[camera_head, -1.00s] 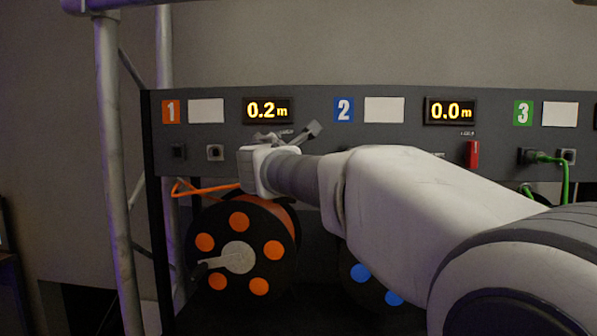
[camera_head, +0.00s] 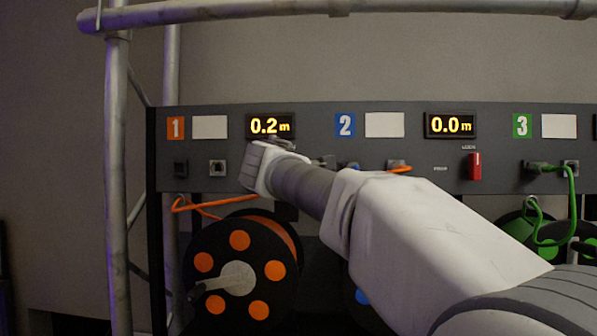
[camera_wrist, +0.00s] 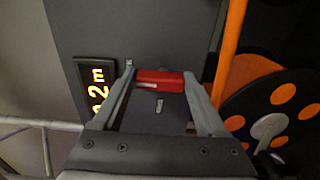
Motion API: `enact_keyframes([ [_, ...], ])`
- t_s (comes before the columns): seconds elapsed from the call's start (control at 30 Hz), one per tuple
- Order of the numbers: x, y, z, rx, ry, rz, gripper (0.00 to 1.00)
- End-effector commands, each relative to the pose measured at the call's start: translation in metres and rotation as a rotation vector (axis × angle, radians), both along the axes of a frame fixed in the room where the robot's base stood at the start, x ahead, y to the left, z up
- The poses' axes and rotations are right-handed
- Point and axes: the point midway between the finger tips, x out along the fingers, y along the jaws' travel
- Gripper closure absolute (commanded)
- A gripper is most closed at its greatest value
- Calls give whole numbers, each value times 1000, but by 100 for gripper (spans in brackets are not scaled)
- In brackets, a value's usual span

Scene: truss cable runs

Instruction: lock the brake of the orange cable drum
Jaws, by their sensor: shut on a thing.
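The orange cable drum (camera_head: 240,268) hangs below the panel under the orange 1 sign, a black disc with orange spots and a grey crank. In the wrist view its spotted face (camera_wrist: 262,100) is at the right. The red brake lever (camera_wrist: 162,80) lies between my fingertips in the wrist view, its long side running from the display side toward the drum side. My gripper (camera_wrist: 160,84) is shut on this lever. In the head view, my wrist and gripper (camera_head: 280,146) are in front of the panel below the 0.2 m display, hiding the lever.
The orange cable (camera_head: 195,207) runs above the drum; an orange plug end (camera_head: 399,169) shows at the panel past my arm. Panel 2's red lever (camera_head: 474,166) stands upright. Green cable (camera_head: 571,205) hangs at right. Metal truss poles (camera_head: 118,180) stand at left.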

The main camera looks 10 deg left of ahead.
Motion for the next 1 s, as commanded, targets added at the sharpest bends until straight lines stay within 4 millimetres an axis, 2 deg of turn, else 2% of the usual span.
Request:
enact_keyframes([
  [0.37,0,0,0,10,1,0,81],
  [0.4,0,0,0,10,1,0,23],
  [0.53,0,0,0,9,1,0,0],
  [0.83,-2,0,0,7,0,1,0],
  [1.0,-19,0,0,8,0,2,0],
])
